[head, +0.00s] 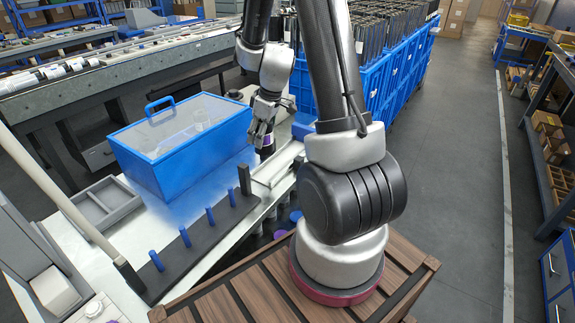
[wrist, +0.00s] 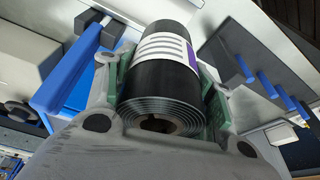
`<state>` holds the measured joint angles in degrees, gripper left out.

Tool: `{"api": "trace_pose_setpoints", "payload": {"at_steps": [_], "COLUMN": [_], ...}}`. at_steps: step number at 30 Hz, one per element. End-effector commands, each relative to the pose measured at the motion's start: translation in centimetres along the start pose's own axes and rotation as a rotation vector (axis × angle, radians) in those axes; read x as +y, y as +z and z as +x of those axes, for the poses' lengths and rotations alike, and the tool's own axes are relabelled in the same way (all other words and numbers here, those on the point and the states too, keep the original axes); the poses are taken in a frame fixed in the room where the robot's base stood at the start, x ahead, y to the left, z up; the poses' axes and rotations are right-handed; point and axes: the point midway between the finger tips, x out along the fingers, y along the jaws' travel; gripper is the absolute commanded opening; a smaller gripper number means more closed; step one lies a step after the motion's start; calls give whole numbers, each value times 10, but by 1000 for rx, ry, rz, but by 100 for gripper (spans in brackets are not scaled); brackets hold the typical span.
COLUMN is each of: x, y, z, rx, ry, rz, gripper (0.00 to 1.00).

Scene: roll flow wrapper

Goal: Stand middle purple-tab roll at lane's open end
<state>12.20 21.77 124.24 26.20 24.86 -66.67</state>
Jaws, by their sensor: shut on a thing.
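In the head view a pale railed channel (head: 277,172), perhaps the lane, runs beside the roll. Whether the roll touches anything below cannot be told. My arm hides part of this area.
The blue box (head: 150,170) with a clear lid stands on the bench left of my gripper. A dark bar with several blue pegs (head: 210,216) lies in front. A grey divided tray (head: 104,207) sits at left. Blue crates of dark rods (head: 385,75) stand behind.

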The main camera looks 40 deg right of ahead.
Motion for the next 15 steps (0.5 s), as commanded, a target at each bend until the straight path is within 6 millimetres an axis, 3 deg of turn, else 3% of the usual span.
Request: {"api": "trace_pose_setpoints", "payload": {"at_steps": [9,15], "x": [1,1], "y": [14,20], "z": [49,70], "rx": [-3,-3], "ry": [4,4], "rz": [19,18], "gripper": [19,19]}}
